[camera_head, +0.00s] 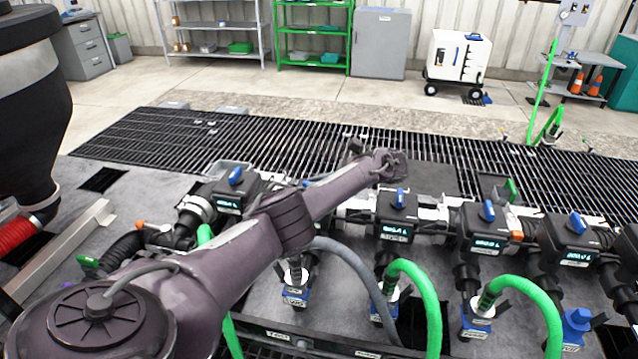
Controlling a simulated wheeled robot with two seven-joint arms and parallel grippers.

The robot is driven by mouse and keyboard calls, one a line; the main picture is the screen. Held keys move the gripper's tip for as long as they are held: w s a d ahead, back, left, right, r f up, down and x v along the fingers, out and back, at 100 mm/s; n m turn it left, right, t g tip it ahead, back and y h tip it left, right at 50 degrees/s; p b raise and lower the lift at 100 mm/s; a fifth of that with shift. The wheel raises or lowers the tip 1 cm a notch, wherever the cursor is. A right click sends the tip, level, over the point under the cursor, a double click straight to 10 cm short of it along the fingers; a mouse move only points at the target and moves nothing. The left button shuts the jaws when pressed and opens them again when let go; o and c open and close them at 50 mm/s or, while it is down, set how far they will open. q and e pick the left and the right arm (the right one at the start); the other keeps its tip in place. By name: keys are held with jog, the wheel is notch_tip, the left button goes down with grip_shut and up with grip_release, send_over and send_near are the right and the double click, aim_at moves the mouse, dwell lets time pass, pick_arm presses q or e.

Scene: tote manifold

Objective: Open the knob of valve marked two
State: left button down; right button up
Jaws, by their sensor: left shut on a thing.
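A row of black valve boxes with blue knobs and small lit displays runs across the bench. Knobs show on the left valve (236,177), the middle valve (400,199), the valve right of it (489,211) and the far right valve (577,223). The display markings are too small to read, so I cannot tell which is two. My left arm covers part of the row between the left and middle valves. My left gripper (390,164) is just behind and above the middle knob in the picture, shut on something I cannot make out. My right gripper is out of view.
Green hoses (420,290) and a grey hose (350,258) loop in front of the valves. A dark floor grating (290,140) lies behind the row. A black hopper (30,110) stands at left. Shelves, a cabinet (380,43) and a white cart (458,58) stand far back.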

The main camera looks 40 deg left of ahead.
pick_arm(q)
jog(key=shift+f, duration=0.1)
dwell(0.3)
jog(key=c, duration=1.4)
grip_release()
jog(key=shift+c, duration=0.2)
jog(key=b+v, duration=0.3)
jog(key=v, duration=0.4)
jog(key=shift+w+d+b, duration=0.25)
jog(key=shift+b, duration=0.05)
jog(key=shift+r, duration=0.25)
